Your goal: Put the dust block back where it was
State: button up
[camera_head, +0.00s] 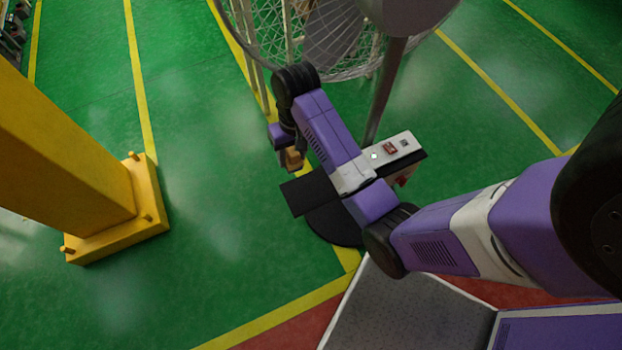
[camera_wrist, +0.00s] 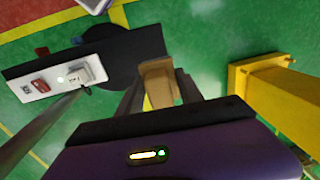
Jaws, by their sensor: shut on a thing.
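My gripper (camera_wrist: 158,92) is shut on a tan block, the likely dust block (camera_wrist: 159,80), held between its fingertips. In the head view the block (camera_head: 293,160) shows below my gripper (camera_head: 290,155), left of a panel. That panel has a white part (camera_head: 413,151) and a black part (camera_head: 303,193), and in the wrist view its black end (camera_wrist: 143,43) lies just beyond the block. The block is apart from the panel as far as I can see. My arm hides the panel's middle in the head view.
The panel carries a red switch (camera_head: 390,148); a white plug-like piece (camera_wrist: 90,70) sits on it in the wrist view. A grey pole (camera_head: 385,90) rises beside it to a wire fan cage (camera_head: 300,40). A yellow post (camera_head: 75,150) stands left. Green floor between is clear.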

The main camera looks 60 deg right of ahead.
jog(key=s+d+r+h, duration=0.1)
jog(key=s+d, duration=0.2)
jog(key=s, duration=0.1)
jog(key=shift+g, duration=0.3)
notch_tip(320, 180, down, 19)
jog(key=shift+s+a+f+b, duration=0.1)
jog(key=shift+f+b, duration=0.1)
jog(key=shift+b, duration=0.55)
jog(key=o, duration=1.2)
